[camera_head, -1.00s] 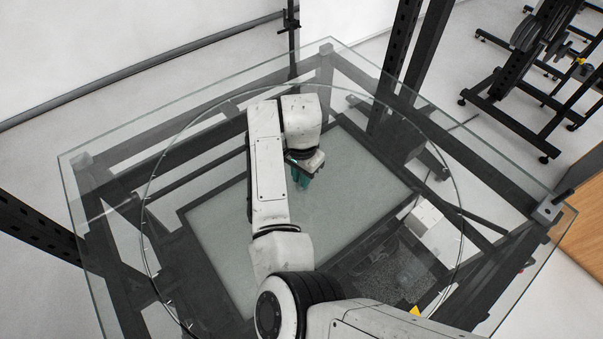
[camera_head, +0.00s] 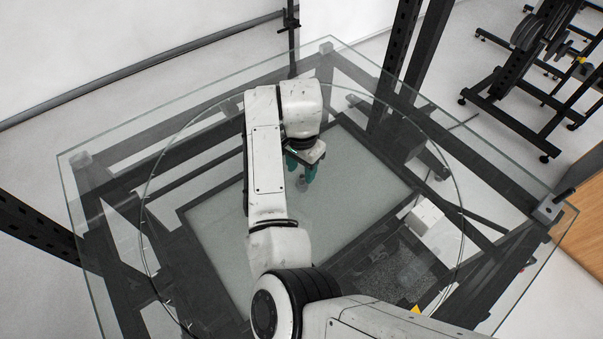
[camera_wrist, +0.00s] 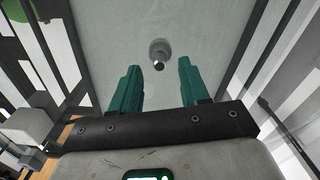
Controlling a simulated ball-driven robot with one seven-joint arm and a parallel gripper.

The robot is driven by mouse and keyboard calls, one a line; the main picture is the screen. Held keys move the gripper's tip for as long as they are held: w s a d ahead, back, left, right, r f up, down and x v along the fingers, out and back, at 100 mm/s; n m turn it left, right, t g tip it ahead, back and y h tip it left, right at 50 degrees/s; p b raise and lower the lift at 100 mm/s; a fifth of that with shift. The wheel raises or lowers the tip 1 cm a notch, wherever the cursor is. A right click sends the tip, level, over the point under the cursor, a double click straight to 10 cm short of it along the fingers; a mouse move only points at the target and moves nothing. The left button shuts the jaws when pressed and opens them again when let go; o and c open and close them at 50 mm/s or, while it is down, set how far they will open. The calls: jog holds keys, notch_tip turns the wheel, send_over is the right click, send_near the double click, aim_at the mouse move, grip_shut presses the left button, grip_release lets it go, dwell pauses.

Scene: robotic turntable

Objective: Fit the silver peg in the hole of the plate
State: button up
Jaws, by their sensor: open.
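A small silver-grey round piece (camera_wrist: 160,48), which looks like the silver peg, is on the glass beyond my fingertips in the wrist view. It has a dark end on the side nearer me. In the head view it shows as a small grey shape (camera_head: 301,185) just below my fingers. My gripper (camera_head: 301,170) has teal fingers spread apart with nothing between them. In the wrist view my gripper (camera_wrist: 159,66) is open, its fingers to either side of the piece's line and apart from it. I cannot make out the plate's hole or whether the peg is in it.
The glass tabletop (camera_head: 110,160) with its round turntable rests on a dark frame. A white box (camera_head: 425,216) shows at the right. Dark posts rise behind the table. The glass around my gripper is clear.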

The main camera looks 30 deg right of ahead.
aim_at(302, 177)
notch_tip(302, 177, up, 8)
jog(key=shift+f+b, duration=0.15)
jog(key=shift+b, duration=0.2)
jog(key=shift+s+f, duration=0.1)
dwell(0.4)
